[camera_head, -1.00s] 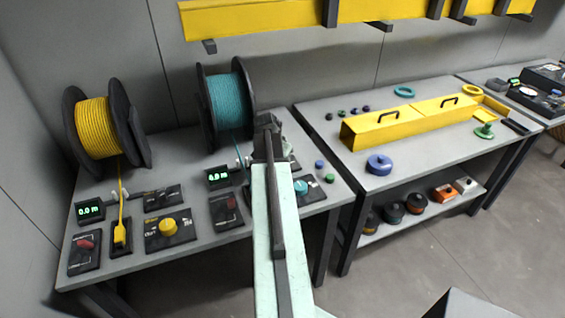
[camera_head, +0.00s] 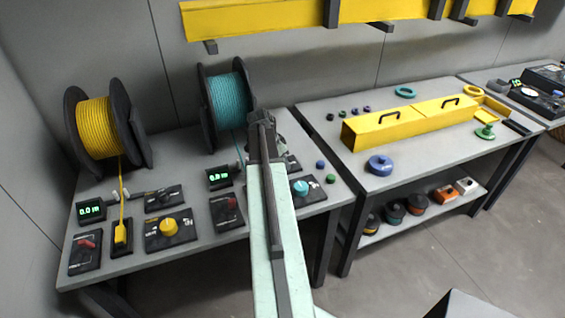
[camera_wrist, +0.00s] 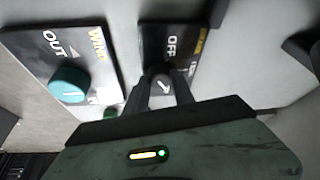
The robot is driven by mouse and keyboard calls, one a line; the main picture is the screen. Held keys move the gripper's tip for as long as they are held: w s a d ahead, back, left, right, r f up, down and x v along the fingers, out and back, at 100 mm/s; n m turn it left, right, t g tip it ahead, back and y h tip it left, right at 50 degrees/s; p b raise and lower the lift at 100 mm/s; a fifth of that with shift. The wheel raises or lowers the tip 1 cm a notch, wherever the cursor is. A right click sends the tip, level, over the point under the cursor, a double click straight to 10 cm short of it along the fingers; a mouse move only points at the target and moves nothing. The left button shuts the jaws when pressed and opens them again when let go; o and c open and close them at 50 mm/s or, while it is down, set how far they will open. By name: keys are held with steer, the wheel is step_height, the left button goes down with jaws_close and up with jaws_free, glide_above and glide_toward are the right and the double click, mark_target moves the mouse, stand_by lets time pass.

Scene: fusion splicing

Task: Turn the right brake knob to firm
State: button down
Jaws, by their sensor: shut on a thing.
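The right brake knob (camera_wrist: 161,84) is a small dark round knob with a white arrow mark. It sits on a black panel (camera_wrist: 159,43) with the white word OFF and yellow lettering, partly cut off. My gripper (camera_wrist: 162,88) has its two dark fingers shut on the knob, one on each side. The arrow slants in the wrist view; which setting it marks is not clear. In the head view my arm hides the knob and most of its panel, on the right side of the left bench (camera_head: 232,257).
A teal winding knob (camera_wrist: 69,84) is on the panel left of my gripper. The teal spool (camera_head: 228,98) stands behind my arm, with a meter display (camera_head: 219,177) beside the arm. Small blue (camera_head: 320,164) and green (camera_head: 330,178) caps lie to the right.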

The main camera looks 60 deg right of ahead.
steer(key=shift+w, duration=0.15)
steer(key=c, duration=1.1)
jaws_free()
steer(key=shift+r, duration=0.1)
steer(key=p+v, duration=0.7)
steer(key=shift+a+r, duration=0.15)
steer(key=shift+r, duration=0.1)
